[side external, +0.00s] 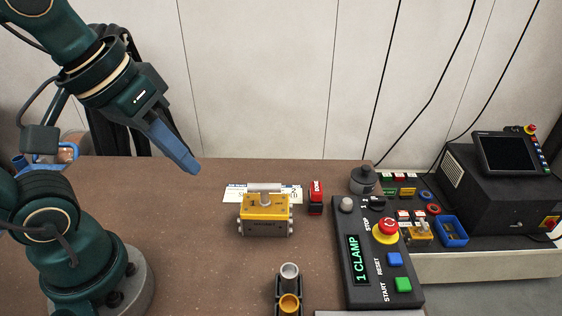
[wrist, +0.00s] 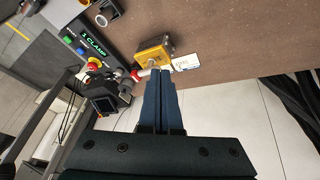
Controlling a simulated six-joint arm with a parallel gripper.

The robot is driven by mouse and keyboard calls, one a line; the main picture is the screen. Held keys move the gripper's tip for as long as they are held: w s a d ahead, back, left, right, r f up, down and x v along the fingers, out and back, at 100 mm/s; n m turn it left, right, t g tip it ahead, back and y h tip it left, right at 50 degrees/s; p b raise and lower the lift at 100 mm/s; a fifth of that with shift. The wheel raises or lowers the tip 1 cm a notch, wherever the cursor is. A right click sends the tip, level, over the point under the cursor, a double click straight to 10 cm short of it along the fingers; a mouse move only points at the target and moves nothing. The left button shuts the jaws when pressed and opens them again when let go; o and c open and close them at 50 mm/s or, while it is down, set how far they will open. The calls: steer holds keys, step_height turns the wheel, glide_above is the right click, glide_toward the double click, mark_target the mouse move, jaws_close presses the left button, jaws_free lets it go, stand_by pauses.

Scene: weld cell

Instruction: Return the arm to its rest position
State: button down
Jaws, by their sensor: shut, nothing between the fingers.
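My gripper (side external: 192,168) is raised above the left part of the brown table (side external: 185,255), pointing down and to the right in the side view. Its blue fingers are together with nothing between them; the wrist view also shows the shut fingers (wrist: 160,74). The same yellow box shows in the wrist view (wrist: 153,50) beyond the fingertips.
A control panel (side external: 372,262) reading "1 CLAMP" has several buttons at right. A red block (side external: 316,197) and a white card (side external: 234,193) lie by the box. The table's left part looks clear.

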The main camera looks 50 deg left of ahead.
steer(key=shift+s+a+f+m+t, duration=0.1)
steer(key=shift+a+f+m+t, duration=0.1)
steer(key=shift+f+m, duration=0.6)
steer(key=shift+s+a+f+m+t, duration=0.15)
steer(key=shift+f+m, duration=0.45)
steer(key=shift+f, duration=0.3)
